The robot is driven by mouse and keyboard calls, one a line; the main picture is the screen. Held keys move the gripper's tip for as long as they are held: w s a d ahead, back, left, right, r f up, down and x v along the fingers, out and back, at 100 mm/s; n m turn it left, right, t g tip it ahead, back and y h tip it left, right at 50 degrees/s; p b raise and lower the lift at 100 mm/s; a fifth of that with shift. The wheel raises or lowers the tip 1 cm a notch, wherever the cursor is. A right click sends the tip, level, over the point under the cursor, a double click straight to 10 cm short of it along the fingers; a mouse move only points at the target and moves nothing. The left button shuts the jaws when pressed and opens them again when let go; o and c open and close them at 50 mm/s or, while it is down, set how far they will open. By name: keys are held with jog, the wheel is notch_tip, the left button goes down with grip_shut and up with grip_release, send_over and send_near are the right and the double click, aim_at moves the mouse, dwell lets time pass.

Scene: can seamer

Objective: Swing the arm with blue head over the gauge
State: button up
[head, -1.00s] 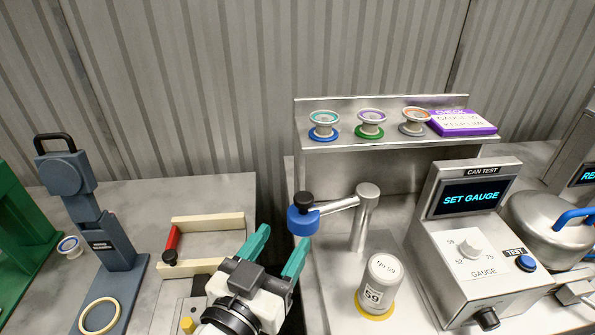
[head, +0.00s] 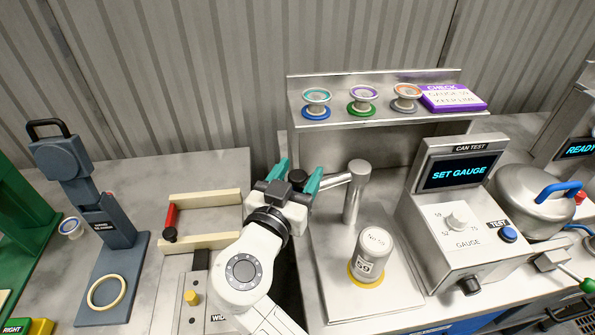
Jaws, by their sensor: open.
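The swing arm (head: 335,180) reaches left from the top of a metal post (head: 353,200) on the steel tray. Its black knob (head: 298,177) shows between my gripper's fingers; the blue head below it is hidden behind my gripper. My gripper (head: 298,176) is open, with its teal fingers on either side of the knob; I cannot tell whether they touch it. The gauge, a grey can marked 59 (head: 370,255), stands upright on a yellow ring (head: 352,277), to the right of and nearer than the swing arm's head. The gauge's top is uncovered.
The can test box (head: 455,235) reads SET GAUGE and stands right of the gauge. A shelf (head: 390,118) behind holds three spools and a purple sign (head: 452,98). A lidded pot (head: 535,200) is far right. A wooden frame (head: 205,243) lies left.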

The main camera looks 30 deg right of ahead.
jog(key=shift+c, duration=0.4)
grip_shut()
